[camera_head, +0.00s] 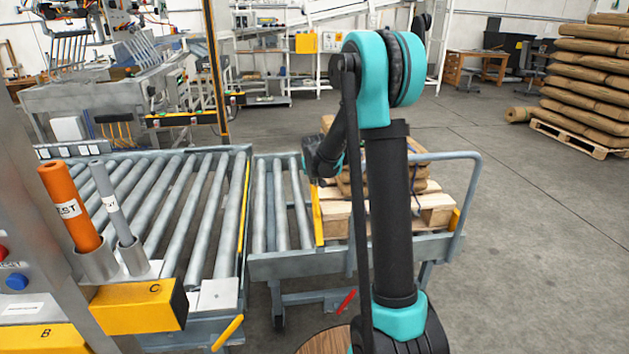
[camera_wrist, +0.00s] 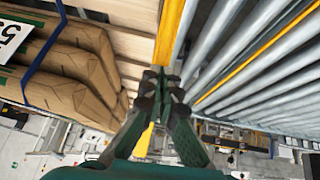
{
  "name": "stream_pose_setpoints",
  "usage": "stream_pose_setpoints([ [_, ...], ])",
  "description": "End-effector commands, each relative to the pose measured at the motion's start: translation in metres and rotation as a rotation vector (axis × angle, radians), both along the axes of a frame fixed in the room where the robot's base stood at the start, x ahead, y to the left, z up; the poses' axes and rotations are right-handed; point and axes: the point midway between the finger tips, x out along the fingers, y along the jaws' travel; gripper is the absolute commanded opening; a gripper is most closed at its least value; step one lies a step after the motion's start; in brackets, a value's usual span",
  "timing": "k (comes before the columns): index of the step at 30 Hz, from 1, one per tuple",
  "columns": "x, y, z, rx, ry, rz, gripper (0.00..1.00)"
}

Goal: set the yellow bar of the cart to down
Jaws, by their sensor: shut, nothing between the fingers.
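The cart (camera_head: 350,255) stands to the right of the roller conveyor, with rollers on its left part and a loaded wooden pallet on its right part. Its yellow bar (camera_head: 317,217) runs between the rollers and the pallet. The bar (camera_wrist: 172,30) also shows in the wrist view, running from the top edge to my fingertips. My gripper (camera_wrist: 163,82) is shut and empty, at or very near the bar; I cannot tell whether it touches. In the head view my arm hides the fingertips and part of the pallet.
A second yellow strip (camera_head: 244,205) edges the roller conveyor (camera_head: 170,210) at left. Brown sacks (camera_wrist: 70,75) lie beside the bar. A red pedal (camera_head: 346,302) shows under the cart. A control post with a yellow box (camera_head: 135,307) stands front left.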

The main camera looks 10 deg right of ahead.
Motion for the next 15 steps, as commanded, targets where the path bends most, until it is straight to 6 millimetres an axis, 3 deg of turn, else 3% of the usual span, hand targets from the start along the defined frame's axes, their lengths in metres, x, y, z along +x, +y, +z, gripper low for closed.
stream_pose_setpoints([
  [15,0.0078,-0.0002,-0.003,0.0,0.031,-0.001,0.0],
])
